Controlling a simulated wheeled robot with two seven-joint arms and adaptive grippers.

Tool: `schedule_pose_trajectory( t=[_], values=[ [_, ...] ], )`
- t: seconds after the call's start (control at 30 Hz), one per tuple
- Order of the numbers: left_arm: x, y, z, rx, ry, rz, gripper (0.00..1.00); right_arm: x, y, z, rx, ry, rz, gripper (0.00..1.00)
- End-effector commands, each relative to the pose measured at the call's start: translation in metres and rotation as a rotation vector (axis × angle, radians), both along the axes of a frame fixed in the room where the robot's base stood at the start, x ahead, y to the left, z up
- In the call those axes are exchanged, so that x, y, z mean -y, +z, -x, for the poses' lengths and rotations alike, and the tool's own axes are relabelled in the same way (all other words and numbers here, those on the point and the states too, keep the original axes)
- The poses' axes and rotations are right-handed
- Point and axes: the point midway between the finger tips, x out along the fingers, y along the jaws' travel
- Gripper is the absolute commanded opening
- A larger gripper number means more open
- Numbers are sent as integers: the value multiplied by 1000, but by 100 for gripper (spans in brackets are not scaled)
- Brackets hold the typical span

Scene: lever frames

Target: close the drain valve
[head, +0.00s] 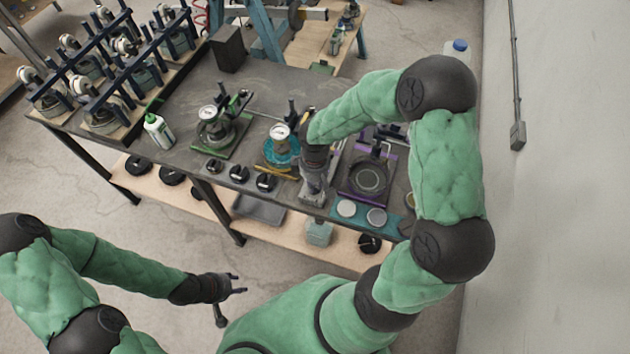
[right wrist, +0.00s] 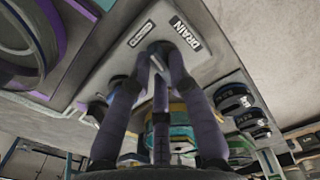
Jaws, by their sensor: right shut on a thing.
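In the head view my right gripper (head: 312,190) points down at the bench, between the teal and purple fixtures. My left gripper (head: 239,284) is open and empty, off the bench's front side.
A purple-framed fixture (head: 368,178) stands just right of my right gripper, a teal round fixture (head: 281,150) just left. A green-based gauge unit (head: 215,133) and a white bottle (head: 158,132) are farther left. Racks of gauges fill the back left. A wall (head: 560,200) is at right.

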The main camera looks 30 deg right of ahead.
Motion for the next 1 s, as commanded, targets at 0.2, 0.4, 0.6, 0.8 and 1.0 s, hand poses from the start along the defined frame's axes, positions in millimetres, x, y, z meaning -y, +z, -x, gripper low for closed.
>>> schedule_pose_trajectory(
  t=[0.2, 0.4, 0.6, 0.8, 1.0],
  values=[
    [0, 6, 0, 0, 0, 0, 40, 0, 1, 0, -1, 128, 0, 0],
    [0, 8, 0, 0, 0, 0, 40, -1, 0, -1, 0, 197, 0, 0],
    [0, 9, 0, 0, 0, 0, 40, 0, 0, -1, 0, 225, 0, 0],
    [0, 9, 0, 0, 0, 0, 40, 0, 0, -1, 0, 229, 0, 0],
    [0, 9, 0, 0, 0, 0, 40, 0, 0, -1, 0, 229, 0, 25]
  ],
)
